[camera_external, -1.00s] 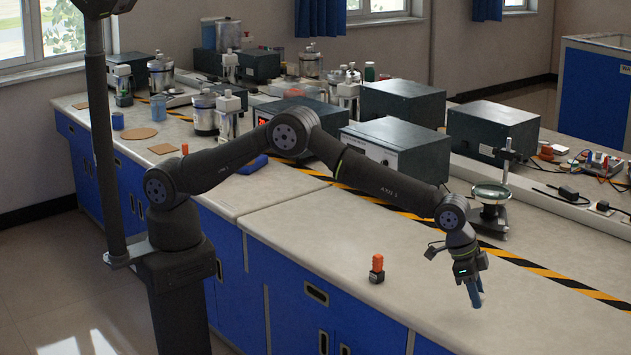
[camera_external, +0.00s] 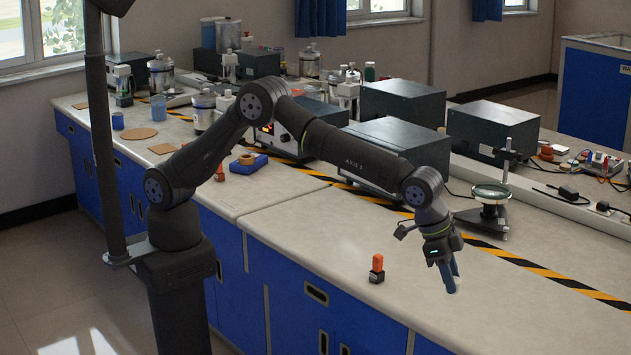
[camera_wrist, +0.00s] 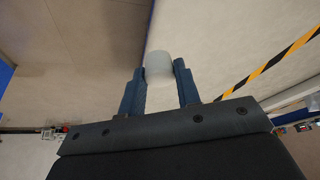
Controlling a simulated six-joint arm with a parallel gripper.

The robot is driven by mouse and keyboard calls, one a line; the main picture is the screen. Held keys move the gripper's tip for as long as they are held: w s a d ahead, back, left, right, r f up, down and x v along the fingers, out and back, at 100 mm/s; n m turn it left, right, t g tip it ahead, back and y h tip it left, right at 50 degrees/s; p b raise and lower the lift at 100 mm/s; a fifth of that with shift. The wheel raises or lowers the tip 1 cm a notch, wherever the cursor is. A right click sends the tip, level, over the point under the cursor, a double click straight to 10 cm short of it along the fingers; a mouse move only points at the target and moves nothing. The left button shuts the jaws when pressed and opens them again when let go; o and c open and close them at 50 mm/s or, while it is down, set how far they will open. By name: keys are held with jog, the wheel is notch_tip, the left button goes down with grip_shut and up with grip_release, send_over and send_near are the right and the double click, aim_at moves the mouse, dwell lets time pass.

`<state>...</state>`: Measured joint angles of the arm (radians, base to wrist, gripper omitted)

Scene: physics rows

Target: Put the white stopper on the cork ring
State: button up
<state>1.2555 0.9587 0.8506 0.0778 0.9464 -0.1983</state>
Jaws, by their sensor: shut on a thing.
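The white stopper (camera_wrist: 158,64) sits between the two blue fingertips of my gripper (camera_wrist: 160,76) in the wrist view. My gripper is shut on it. In the external view my gripper (camera_external: 453,284) points down over the front right of the bench, and the stopper shows only as a pale spot at the fingertips. A brown ring that looks like the cork ring (camera_external: 247,158) lies on a blue block farther back and left, well apart from my gripper. My arm passes above and beside it without covering it.
A small black object with an orange top (camera_external: 377,267) stands on the bench left of my gripper. Another orange item (camera_external: 220,173) stands near the blue block (camera_external: 259,163). Grey instrument boxes (camera_external: 398,145) and a magnifier stand (camera_external: 491,200) are behind. The front bench top is mostly clear.

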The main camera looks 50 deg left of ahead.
jog(key=r, duration=0.9)
jog(key=shift+w+a, duration=0.15)
jog(key=shift+w, duration=0.15)
jog(key=w+a+n+t+y, duration=0.1)
jog(key=w+a+n, duration=0.1)
jog(key=w+a, duration=0.85)
jog(key=w+a+n, duration=0.3)
jog(key=w+a, duration=0.4)
jog(key=w, duration=0.6)
jog(key=w+a+n+y, duration=0.15)
jog(key=w+a, duration=0.35)
jog(key=a, duration=0.6)
jog(key=w+a+n+t, duration=0.1)
jog(key=w+a+n, duration=0.2)
jog(key=w+a, duration=0.5)
jog(key=w+a+n+y, duration=0.1)
jog(key=w+a+n, duration=0.15)
jog(key=a, duration=1.05)
jog(key=n+g+y, duration=0.1)
jog(key=n+y, duration=0.3)
jog(key=n, duration=0.5)
send_over(247, 160)
jog(key=w+a, duration=0.1)
jog(key=a, duration=0.1)
notch_tip(247, 160, down, 12)
jog(key=shift+a+f, duration=0.1)
jog(key=shift+f, duration=2)
